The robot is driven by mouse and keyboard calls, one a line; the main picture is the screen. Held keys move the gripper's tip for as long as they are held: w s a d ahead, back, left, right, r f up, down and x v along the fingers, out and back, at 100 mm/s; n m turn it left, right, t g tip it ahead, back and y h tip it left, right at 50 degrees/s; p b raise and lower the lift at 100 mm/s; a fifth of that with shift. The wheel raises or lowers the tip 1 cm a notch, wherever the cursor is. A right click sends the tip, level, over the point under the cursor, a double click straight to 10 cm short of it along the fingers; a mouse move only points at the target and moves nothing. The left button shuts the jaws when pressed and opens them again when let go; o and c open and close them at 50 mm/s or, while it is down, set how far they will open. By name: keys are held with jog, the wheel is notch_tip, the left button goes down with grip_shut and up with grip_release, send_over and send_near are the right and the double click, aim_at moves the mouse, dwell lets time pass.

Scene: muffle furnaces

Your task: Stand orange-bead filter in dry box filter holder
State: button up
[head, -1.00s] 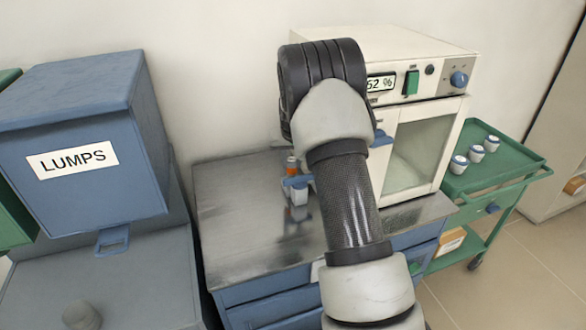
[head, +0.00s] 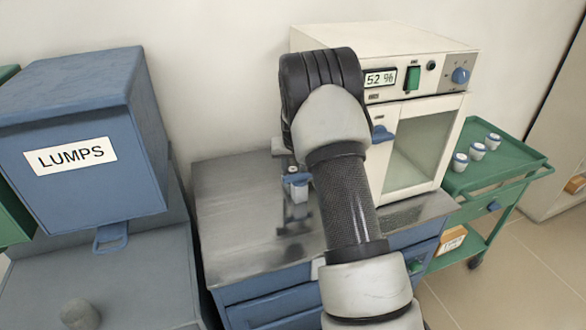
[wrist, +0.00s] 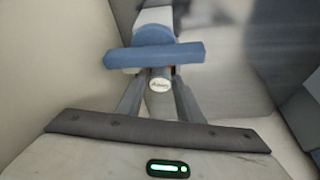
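The dry box is the white cabinet (head: 390,60) reading 52 %, its windowed door shut. Left of it on the metal bench is a small stand with a blue bar (head: 296,179) and a pale lower part (head: 299,194). The blue bar also shows in the wrist view (wrist: 155,55). My gripper (head: 283,150) is just above this stand, partly hidden by my arm. In the wrist view my two fingers (wrist: 160,95) flank a small round part with a pale, marked end (wrist: 160,85). Whether they press on it is unclear.
A blue bin marked LUMPS (head: 85,150) stands at the left. A green trolley (head: 510,160) with several white-and-blue jars is at the right. The bench's left part (head: 235,220) is bare. The wall is close behind the stand.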

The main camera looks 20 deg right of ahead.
jog(key=shift+o, duration=1.1)
